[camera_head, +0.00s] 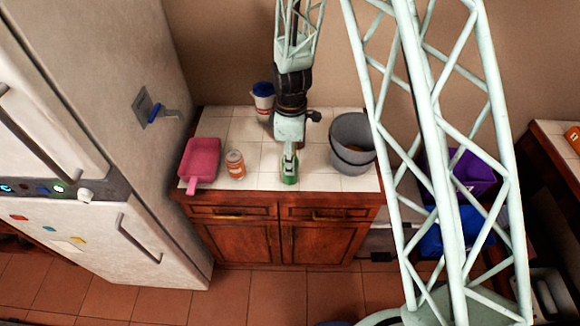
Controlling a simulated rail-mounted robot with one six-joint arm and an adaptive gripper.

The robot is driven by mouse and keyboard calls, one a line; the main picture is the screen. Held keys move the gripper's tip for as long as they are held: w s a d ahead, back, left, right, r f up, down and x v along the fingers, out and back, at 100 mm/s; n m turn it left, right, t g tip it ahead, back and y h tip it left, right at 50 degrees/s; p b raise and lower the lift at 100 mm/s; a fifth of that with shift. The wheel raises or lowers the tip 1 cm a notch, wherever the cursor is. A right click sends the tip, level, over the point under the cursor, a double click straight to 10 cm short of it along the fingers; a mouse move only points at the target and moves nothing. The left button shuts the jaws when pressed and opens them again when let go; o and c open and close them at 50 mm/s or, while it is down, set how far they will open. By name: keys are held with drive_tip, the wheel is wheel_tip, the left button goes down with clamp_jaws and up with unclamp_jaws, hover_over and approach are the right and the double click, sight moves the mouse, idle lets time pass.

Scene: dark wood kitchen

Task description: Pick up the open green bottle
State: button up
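A green object, which looks like the green bottle (289,179), stands near the front edge of the white-tiled counter (332,183). Only its lower part shows clearly; my gripper hides its top, so I cannot see whether it is open. My gripper (289,158) points down right over the bottle, with the fingers overlapping it in the picture. I cannot tell whether the fingers are closed on it or only around it.
On the counter, a pink dustpan-like object (200,160) and an orange jar (235,165) stand to the left. A blue-topped white container (263,101) is behind, and grey buckets (351,140) stand to the right. A white fridge (110,120) borders the left side.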

drive_tip(key=shift+r, duration=0.2)
drive_tip(key=shift+c, duration=0.2)
drive_tip(key=shift+r+b, duration=0.35)
drive_tip(key=shift+r, duration=1.2)
drive_tip(key=s+d+r+b, duration=0.1)
drive_tip(key=s+d, duration=0.3)
drive_tip(key=s, duration=1.1)
drive_tip(key=shift+s+d+r+b, duration=0.15)
drive_tip(key=shift+s+r+b, duration=0.1)
drive_tip(key=shift+b, duration=0.6)
drive_tip(key=shift+w, duration=0.1)
